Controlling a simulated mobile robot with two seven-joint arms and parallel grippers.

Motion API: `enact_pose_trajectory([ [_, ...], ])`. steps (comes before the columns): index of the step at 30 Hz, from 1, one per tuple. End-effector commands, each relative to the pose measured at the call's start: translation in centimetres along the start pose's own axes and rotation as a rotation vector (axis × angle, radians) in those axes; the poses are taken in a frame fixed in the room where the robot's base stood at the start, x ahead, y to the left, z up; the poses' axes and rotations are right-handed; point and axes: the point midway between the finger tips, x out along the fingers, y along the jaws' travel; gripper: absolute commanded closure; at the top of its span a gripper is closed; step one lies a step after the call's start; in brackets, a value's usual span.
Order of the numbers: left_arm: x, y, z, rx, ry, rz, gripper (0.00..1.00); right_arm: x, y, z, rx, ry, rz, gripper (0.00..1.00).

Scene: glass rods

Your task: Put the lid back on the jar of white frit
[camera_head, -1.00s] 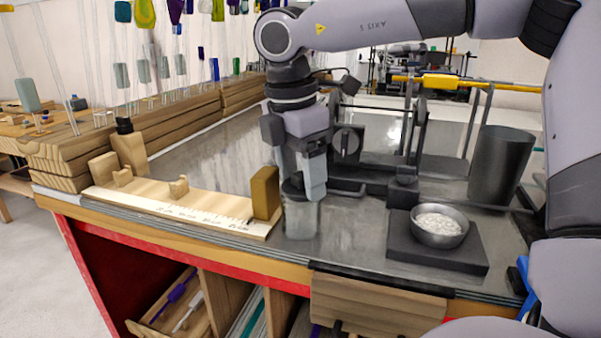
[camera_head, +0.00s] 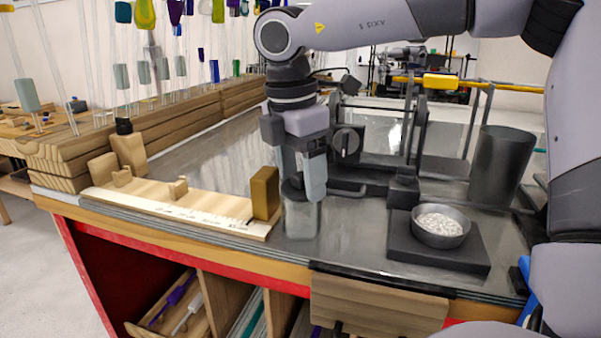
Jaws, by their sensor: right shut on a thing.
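The jar (camera_head: 301,221) is a clear glass cylinder standing upright on the bench near its front edge, right of the wooden block. My right gripper (camera_head: 304,190) reaches down from above and is shut on the dark lid (camera_head: 292,188) at the jar's mouth. The fingers hide part of the lid, so I cannot tell whether it is fully seated. White frit (camera_head: 439,221) lies in a grey metal bowl (camera_head: 465,236) to the right. My left gripper is not in view.
The bowl stands on a dark square scale (camera_head: 408,252). A wooden ruler board (camera_head: 150,205) with an upright brown block (camera_head: 265,193) lies left of the jar. A dark frame with a knob (camera_head: 347,145) stands behind, and a dark grey bin (camera_head: 500,165) stands at right.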

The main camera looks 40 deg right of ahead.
Motion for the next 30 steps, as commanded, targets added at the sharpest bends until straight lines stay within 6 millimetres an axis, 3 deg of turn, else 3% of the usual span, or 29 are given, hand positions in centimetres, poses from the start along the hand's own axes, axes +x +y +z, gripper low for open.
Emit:
enact_pose_trajectory([
  [7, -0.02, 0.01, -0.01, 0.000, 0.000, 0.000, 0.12, -0.04, 0.01, 0.00, 0.000, 0.000, 0.001, 0.62],
  [8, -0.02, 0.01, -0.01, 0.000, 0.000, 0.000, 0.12, -0.04, 0.01, 0.00, 0.000, 0.000, 0.001, 0.27],
  [10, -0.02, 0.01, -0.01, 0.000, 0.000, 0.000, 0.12, -0.04, 0.01, 0.00, 0.000, 0.000, 0.001, 0.05],
  [30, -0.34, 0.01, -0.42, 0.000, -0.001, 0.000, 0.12, -0.80, 0.02, 0.09, 0.001, 0.000, 0.001, 0.00],
])
